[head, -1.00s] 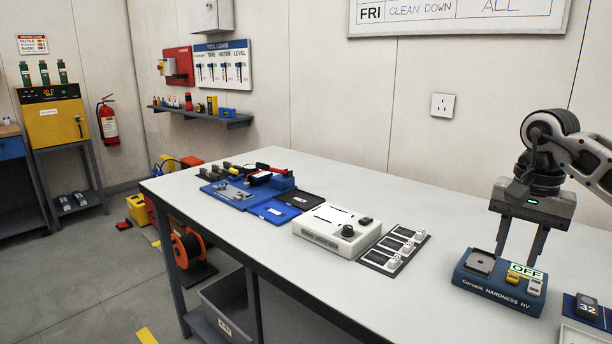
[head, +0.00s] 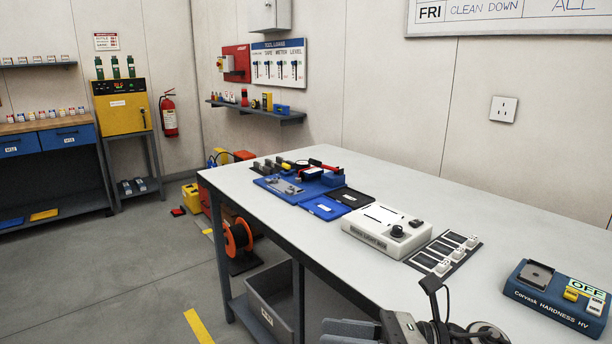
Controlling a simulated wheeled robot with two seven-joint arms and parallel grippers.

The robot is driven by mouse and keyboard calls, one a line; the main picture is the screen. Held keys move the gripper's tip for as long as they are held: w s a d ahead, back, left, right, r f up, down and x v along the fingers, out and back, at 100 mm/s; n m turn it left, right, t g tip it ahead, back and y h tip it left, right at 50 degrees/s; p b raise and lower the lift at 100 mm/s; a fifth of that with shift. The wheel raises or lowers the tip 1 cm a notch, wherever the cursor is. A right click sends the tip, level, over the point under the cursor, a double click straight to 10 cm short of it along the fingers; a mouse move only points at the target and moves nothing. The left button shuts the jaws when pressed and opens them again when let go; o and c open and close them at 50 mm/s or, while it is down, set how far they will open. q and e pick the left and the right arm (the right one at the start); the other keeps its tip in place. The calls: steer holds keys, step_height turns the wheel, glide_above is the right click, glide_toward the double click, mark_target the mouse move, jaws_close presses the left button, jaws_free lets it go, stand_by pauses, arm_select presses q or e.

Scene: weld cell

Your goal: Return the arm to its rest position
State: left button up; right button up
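One of my arms, most likely the right, shows at the bottom edge, right of centre. Its gripper (head: 352,331) is a grey part cut off by the frame edge, in front of the table (head: 330,248), with dark links and a cable to its right. Its fingertips cannot be made out, and I see nothing held. It is well clear of the blue hardness tester (head: 545,306), which stands on the table at the right with its OFF label showing. My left gripper is not in view.
A white device (head: 375,243), a black tray of small meters (head: 444,253) and blue mats (head: 325,207) lie on the table. A grey bin (head: 277,296) and an orange cable reel (head: 238,237) are below it.

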steer(key=s+d+f+m+t+h, duration=0.15)
steer(key=f+m+t+h, duration=0.3)
steer(key=m, duration=0.65)
steer(key=d+f+m+t+h, duration=0.25)
steer(key=m+t, duration=0.25)
steer(key=m, duration=0.7)
steer(key=d+f+m+t+h, duration=0.2)
steer(key=f+m+t+h, duration=0.2)
steer(key=m, duration=0.7)
steer(key=s+d+f+m+g+h, duration=0.2)
steer(key=s+f+m+g+h, duration=0.2)
steer(key=s+f+m, duration=0.6)
steer(key=shift+s+d+f+m+g, duration=0.35)
steer(key=shift+f+m+g, duration=0.15)
steer(key=shift+m+g, duration=0.35)
